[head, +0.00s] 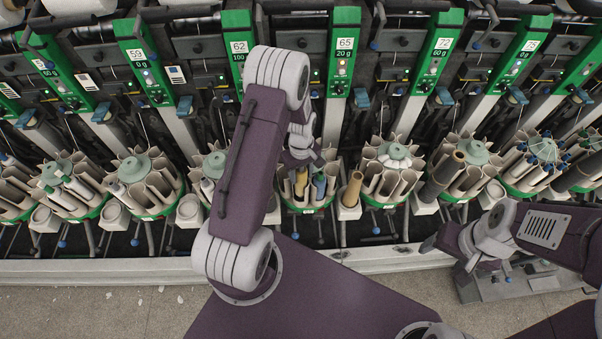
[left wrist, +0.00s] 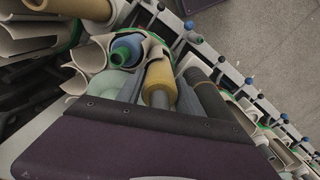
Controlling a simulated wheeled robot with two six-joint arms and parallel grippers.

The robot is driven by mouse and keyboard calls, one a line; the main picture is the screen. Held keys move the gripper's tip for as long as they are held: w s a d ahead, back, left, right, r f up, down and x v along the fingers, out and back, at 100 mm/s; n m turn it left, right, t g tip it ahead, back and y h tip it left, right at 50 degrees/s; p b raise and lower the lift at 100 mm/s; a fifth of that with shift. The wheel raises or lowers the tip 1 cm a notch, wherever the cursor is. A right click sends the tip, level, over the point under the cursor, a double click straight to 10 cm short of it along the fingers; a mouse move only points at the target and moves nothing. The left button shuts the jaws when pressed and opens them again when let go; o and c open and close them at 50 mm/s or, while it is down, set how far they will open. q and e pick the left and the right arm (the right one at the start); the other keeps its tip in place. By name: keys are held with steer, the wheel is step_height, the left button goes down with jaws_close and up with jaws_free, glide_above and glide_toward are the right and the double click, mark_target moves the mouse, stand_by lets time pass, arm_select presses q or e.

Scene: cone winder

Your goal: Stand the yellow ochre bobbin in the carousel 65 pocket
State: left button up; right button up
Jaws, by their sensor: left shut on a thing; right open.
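The yellow ochre bobbin (head: 301,183) stands at the front of the carousel (head: 308,210) below the 65 label (head: 345,43). A blue bobbin (head: 319,185) is just right of it. My left gripper (head: 301,162) is over the bobbin's top and appears shut on it; the fingertips are partly hidden. The left wrist view shows the yellow ochre bobbin (left wrist: 159,77) between the blue bobbin (left wrist: 125,52) and a dark grey one (left wrist: 207,97). Its lower end and seating are hidden. My right gripper (head: 436,243) is open and empty, low at the right.
A tan bobbin (head: 352,188) stands in a holder right of this carousel. Carousels with pale pockets line both sides, including one (head: 390,165) to the right.

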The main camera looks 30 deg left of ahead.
arm_select(q)
steer(key=shift+f+b, duration=0.75)
steer(key=shift+f, duration=0.4)
steer(key=o, duration=1.3)
steer(key=shift+r, duration=0.15)
step_height(320, 180, up, 9)
steer(key=shift+f+b, duration=0.1)
steer(key=shift+b, duration=0.3)
